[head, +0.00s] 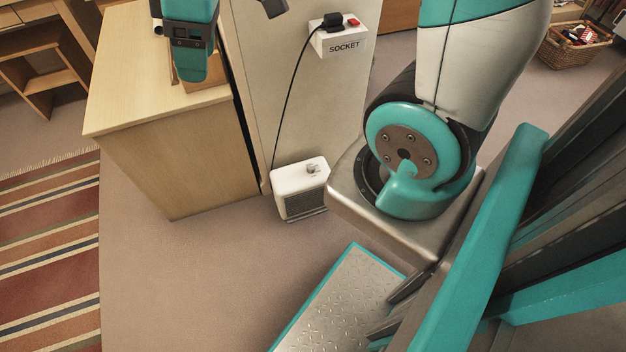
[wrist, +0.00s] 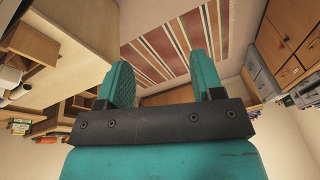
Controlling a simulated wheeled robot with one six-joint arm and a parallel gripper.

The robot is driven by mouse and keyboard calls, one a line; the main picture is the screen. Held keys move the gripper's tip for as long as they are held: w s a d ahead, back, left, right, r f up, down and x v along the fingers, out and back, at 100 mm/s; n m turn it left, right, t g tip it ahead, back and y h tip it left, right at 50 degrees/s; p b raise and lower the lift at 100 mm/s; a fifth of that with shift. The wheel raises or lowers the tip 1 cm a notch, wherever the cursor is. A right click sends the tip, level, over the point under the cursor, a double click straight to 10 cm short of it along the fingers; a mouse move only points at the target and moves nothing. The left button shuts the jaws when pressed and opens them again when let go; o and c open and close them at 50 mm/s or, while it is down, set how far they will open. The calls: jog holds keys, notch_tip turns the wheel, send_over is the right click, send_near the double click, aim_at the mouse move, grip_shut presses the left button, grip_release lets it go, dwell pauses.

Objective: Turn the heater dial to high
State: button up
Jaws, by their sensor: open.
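The heater (head: 302,193) is a small white box with a dark grille on its front. It stands on the floor in the head view, beside the tall beige panel. Its dial (head: 312,169) is a small pale knob on top; which setting it points to is too small to read. My gripper (wrist: 161,76) is open in the wrist view, with two teal fingers apart and nothing between them. A teal and black part of my arm's end hangs over the desk at the head view's upper left, well away from the heater. The heater does not show in the wrist view.
A black cord runs from the heater's side up to a plug in the white socket box (head: 339,39), which has a red switch. A wooden desk (head: 170,150) stands left. A striped rug (head: 48,260) lies far left. Floor before the heater is clear. A basket (head: 572,48) stands far right.

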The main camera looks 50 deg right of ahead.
jog(key=w+d+f+b, duration=0.2)
jog(key=d+f+b, duration=0.15)
jog(key=f, duration=0.25)
jog(key=w+d+f+n+h+b, duration=0.1)
jog(key=w+d+f+b, duration=0.1)
jog(key=d+f+b, duration=0.3)
jog(key=w+d+f+b, duration=0.1)
jog(key=w+f+b, duration=0.15)
jog(key=f, duration=0.45)
jog(key=n+g+h+b, duration=0.15)
jog(key=n+b, duration=0.25)
jog(key=b, duration=1.7)
send_over(311, 166)
notch_tip(311, 166, down, 34)
notch_tip(311, 166, down, 17)
jog(key=b, duration=0.8)
jog(key=shift+a+r, duration=0.1)
jog(key=c, duration=0.9)
